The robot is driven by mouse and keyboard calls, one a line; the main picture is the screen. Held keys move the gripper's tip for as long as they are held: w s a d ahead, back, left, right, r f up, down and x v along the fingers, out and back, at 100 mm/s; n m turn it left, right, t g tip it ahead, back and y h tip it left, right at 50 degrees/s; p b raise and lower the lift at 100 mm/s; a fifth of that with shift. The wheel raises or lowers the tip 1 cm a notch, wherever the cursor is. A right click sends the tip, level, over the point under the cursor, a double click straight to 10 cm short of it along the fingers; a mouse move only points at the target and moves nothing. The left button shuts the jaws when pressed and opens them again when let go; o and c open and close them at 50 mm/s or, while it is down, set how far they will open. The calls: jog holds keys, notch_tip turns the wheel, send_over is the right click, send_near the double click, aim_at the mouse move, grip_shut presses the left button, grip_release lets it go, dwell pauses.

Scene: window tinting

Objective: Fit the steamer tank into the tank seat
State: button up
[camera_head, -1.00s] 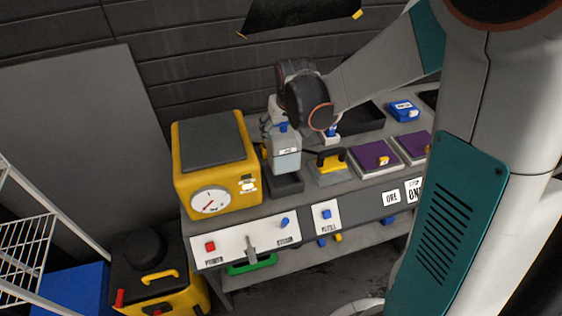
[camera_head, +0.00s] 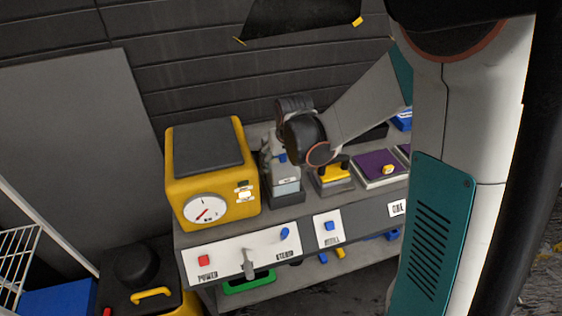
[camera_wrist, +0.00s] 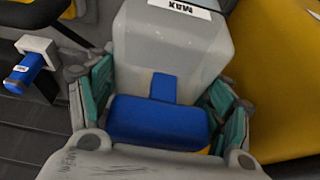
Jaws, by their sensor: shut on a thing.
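The steamer tank is a translucent grey box with a blue cap and a MAX label. In the head view the tank (camera_head: 287,186) stands upright, right of the yellow steamer. My gripper (camera_head: 281,156) is shut on its top from above. In the wrist view the teal finger pads of my gripper (camera_wrist: 162,97) lie on both sides of the blue cap of the tank (camera_wrist: 175,45). The dark tank seat (camera_head: 289,199) is directly below the tank. The tank's lower end is down at the seat; I cannot tell whether it is fully in.
The yellow steamer (camera_head: 210,172) with a dial stands close on the left. A yellow-handled tool (camera_head: 334,176) and a purple pad (camera_head: 378,167) are on the right of the bench. A control panel (camera_head: 240,257) with a red button and lever runs along the front.

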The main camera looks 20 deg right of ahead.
jog(key=o, duration=2)
jog(key=shift+f, duration=0.1)
jog(key=shift+o, duration=0.2)
jog(key=p+v, duration=0.3)
jog(key=v, duration=0.9)
jog(key=s+r+t, duration=0.1)
jog(key=s+r, duration=0.2)
jog(key=s, duration=0.7)
jog(key=s+r+t, duration=0.1)
jog(key=s+r, duration=0.3)
jog(key=s, duration=0.6)
jog(key=shift+t, duration=0.4)
jog(key=shift+s, duration=0.1)
